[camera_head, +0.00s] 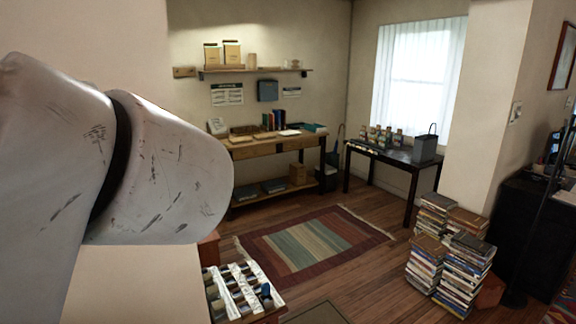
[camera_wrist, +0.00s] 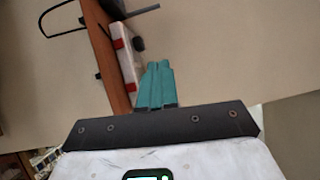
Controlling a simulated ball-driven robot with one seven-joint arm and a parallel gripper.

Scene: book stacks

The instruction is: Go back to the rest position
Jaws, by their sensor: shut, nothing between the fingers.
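My gripper (camera_wrist: 157,84) shows in the wrist view as teal fingers pressed together. It is shut and holds nothing. Beyond the fingers is a plain beige surface. A brown wooden edge (camera_wrist: 103,50) and a white case with red parts (camera_wrist: 127,55) lie just left of the fingertips, apart from them as far as I can tell. In the head view my scuffed white arm fills the left side, and the gripper is out of that view.
Book stacks (camera_head: 451,262) stand on the floor at the right. A dark table (camera_head: 400,158) stands by the window, and a wooden workbench (camera_head: 262,148) by the back wall. A striped rug (camera_head: 310,245) covers clear floor. A rack of small items (camera_head: 240,290) is at the lower front.

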